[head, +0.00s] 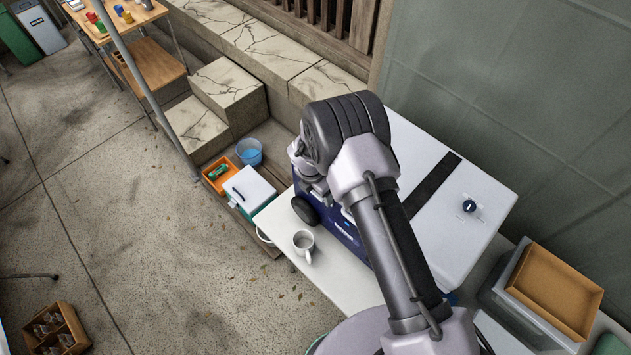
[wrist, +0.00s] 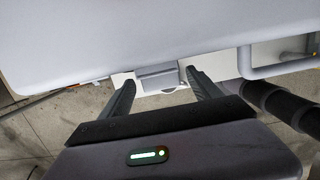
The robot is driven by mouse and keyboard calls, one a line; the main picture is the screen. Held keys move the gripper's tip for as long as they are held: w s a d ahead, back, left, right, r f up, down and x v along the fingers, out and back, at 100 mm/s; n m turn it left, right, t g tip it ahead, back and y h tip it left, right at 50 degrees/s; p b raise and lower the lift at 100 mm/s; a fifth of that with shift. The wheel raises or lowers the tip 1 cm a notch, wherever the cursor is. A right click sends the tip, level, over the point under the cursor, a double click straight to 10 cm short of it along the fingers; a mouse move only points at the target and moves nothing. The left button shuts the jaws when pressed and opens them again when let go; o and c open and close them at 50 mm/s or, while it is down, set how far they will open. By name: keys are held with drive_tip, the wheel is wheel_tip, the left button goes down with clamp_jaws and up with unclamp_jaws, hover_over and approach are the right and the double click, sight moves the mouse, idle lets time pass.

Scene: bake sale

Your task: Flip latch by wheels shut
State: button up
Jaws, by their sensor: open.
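A large blue cooler (head: 345,231) with a white lid (head: 420,150) stands on a white table. A dark wheel (head: 305,210) shows at its left end. My arm covers much of the cooler, and the gripper is hidden behind it in the head view. In the wrist view the lid (wrist: 130,35) fills the top, and a small grey latch (wrist: 158,74) juts out from its edge. My gripper (wrist: 159,80) is open and empty, its fingers on either side of the latch. I cannot tell whether they touch it.
A grey tube handle (wrist: 275,70) is right of the latch. A mug (head: 303,246) stands on the white table (head: 338,285) near the wheel. A small white-lidded box (head: 248,188) and a blue bucket (head: 249,152) are at left. A brown tray (head: 555,288) is at right.

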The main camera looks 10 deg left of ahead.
wheel_tip(320, 180, up, 16)
drive_tip(key=s+a, duration=0.1)
drive_tip(key=s, duration=0.1)
drive_tip(key=shift+s+f, duration=0.15)
drive_tip(key=shift+f, duration=0.05)
